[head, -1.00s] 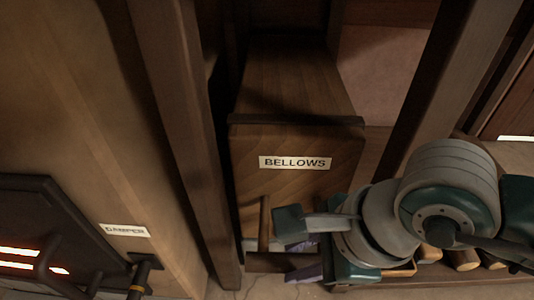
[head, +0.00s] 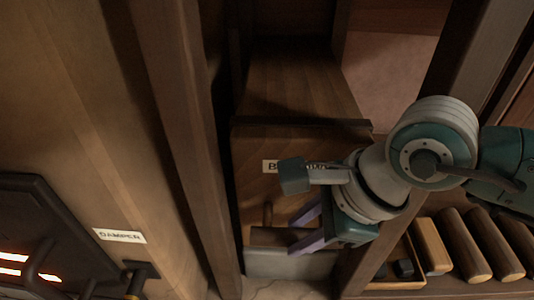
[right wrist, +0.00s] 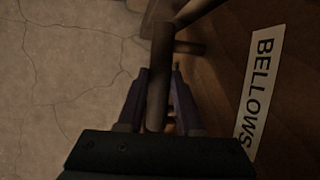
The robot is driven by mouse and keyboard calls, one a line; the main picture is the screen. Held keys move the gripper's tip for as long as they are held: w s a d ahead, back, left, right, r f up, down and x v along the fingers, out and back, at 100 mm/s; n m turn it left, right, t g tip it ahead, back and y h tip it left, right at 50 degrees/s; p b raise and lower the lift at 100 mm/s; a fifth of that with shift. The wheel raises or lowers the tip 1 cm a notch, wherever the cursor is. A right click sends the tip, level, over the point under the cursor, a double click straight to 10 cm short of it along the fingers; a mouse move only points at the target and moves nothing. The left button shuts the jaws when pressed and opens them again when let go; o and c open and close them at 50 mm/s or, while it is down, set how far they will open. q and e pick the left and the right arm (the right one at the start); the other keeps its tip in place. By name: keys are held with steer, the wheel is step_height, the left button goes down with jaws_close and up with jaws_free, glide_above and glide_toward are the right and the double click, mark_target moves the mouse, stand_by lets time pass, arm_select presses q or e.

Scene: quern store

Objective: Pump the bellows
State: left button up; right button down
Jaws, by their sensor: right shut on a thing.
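The bellows (head: 295,90) is a brown wooden box standing between upright posts in the head view. Its white BELLOWS label (head: 270,166) is partly covered by my right arm, and the label also shows in the right wrist view (right wrist: 260,85). A wooden bar handle (head: 270,236) sticks out low on its front. My right gripper (head: 294,236) is shut on this handle. In the right wrist view the handle (right wrist: 160,70) runs between the two purple fingers (right wrist: 157,98). My left gripper is out of view.
At left is a dark stove door (head: 50,220) with glowing slots, a DAMPER label (head: 120,236) and a small dark knob. Posts flank the bellows closely. Cracked floor (right wrist: 60,80) lies in front.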

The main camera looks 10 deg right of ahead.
steer(key=c, duration=0.6)
jaws_free()
steer(key=shift+s, duration=0.3)
steer(key=shift+r, duration=0.1)
steer(key=p+v, duration=0.6)
steer(key=v, duration=0.1)
steer(key=shift+r, duration=0.15)
